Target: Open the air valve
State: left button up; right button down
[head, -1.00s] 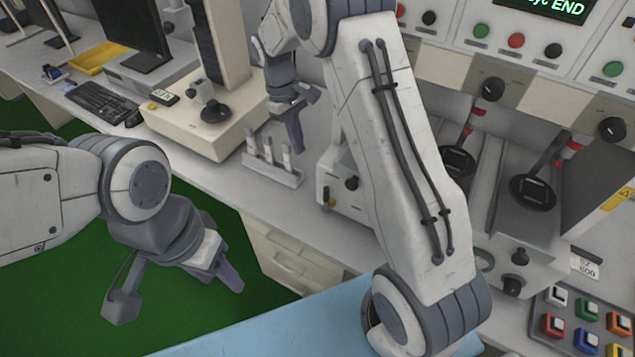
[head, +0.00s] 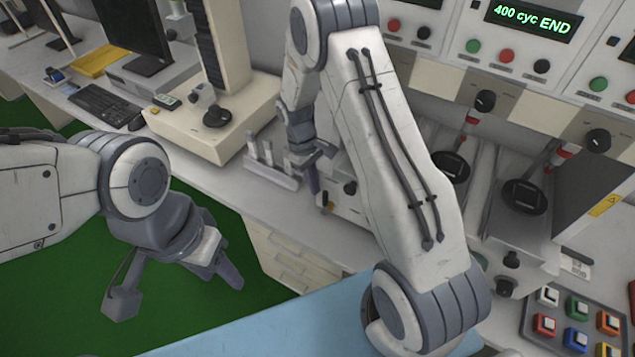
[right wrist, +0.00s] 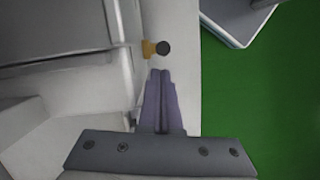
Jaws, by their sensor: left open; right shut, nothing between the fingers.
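The air valve is a small brass fitting with a dark knob or lever end (right wrist: 160,48) in the right wrist view. In the head view it is a small yellowish piece (head: 326,202) low on the front of the light machine at the bench edge. My right gripper (head: 314,186) is shut and empty, pointing down close by the valve. In the right wrist view its purple fingers (right wrist: 160,74) lie together, with the tips just short of the brass fitting. Whether they touch it I cannot tell. My left gripper (head: 226,272) is open and empty over the green floor, far from the valve.
A small rack with upright pieces (head: 270,168) stands left of my right gripper. Testers with round black plates (head: 520,196) and a tray of coloured buttons (head: 580,322) are at the right. A display (head: 533,20) reads "400 cyc END". My right arm hides part of the bench.

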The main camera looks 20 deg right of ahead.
pick_arm(q)
jog(key=shift+r, duration=0.2)
pick_arm(e)
jog(key=shift+s+d, duration=0.25)
jog(key=shift+s, duration=0.2)
jog(key=shift+s+d+r+p, duration=0.25)
jog(key=shift+s+d+p, duration=0.1)
jog(key=shift+s+d, duration=0.6)
jog(key=shift+s+a, duration=0.1)
jog(key=shift+a, duration=0.15)
jog(key=shift+f, duration=0.1)
pick_arm(q)
jog(key=shift+s+r, duration=0.3)
jog(key=shift+s, duration=0.2)
jog(key=shift+f+b, duration=0.9)
pick_arm(e)
jog(key=v, duration=1)
jog(key=shift+w+r, duration=0.2)
jog(key=shift+r, duration=0.05)
